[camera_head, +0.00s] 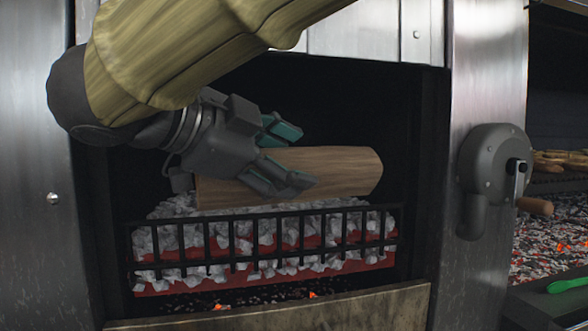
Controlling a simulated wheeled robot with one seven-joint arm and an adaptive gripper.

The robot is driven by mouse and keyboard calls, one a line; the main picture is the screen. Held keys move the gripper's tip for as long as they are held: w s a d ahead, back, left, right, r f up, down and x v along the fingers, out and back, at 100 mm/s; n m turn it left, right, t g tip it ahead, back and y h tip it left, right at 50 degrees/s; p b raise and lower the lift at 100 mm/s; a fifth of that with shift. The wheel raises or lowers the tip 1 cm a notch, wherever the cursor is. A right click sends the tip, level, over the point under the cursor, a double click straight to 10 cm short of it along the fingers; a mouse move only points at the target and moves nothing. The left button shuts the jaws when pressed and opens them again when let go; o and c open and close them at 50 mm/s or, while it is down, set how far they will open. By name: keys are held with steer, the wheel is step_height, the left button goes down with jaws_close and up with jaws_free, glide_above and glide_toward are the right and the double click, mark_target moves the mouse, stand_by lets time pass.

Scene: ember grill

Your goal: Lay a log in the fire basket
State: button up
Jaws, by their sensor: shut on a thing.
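A brown wooden log (345,172) lies level inside the dark firebox opening, just above the black fire basket (265,211). The basket is full of grey-white ash-covered coals (180,237) with a red glow low down. My gripper (285,158) reaches in from the upper left and is shut on the log near its middle, with fingers over its top and front. The log's underside is close to the coals behind the basket's front rail; I cannot tell whether it touches them. Part of the log's left half is hidden by my gripper.
Steel walls frame the opening on both sides. A grey crank housing with a wooden handle (535,206) juts out on the right. A board (280,311) crosses the opening's bottom. Another grill bed with coals and a green-handled tool (568,284) lies far right.

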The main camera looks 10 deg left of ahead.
steer(key=shift+w+a+r+p, duration=0.15)
steer(key=shift+w+a+p, duration=0.25)
steer(key=shift+w, duration=0.3)
steer(key=w+a+f+p, duration=0.2)
steer(key=w+a+p, duration=0.2)
steer(key=w, duration=0.5)
steer(key=w+a+f+p, duration=0.2)
steer(key=w+a+p, duration=0.1)
steer(key=w, duration=0.6)
steer(key=shift+w+a+f+p, duration=0.15)
steer(key=shift+w+a+p, duration=0.25)
steer(key=shift+p, duration=0.1)
steer(key=shift+w+a+f+b, duration=0.2)
steer(key=shift+w+f+b, duration=0.3)
steer(key=shift+b, duration=0.25)
steer(key=shift+w+a+f+b, duration=0.2)
steer(key=shift+w+f+b, duration=0.2)
steer(key=shift+f+b, duration=0.3)
steer(key=shift+r, duration=0.15)
steer(key=o, duration=1.7)
steer(key=shift+c, duration=0.2)
steer(key=shift+o, duration=0.3)
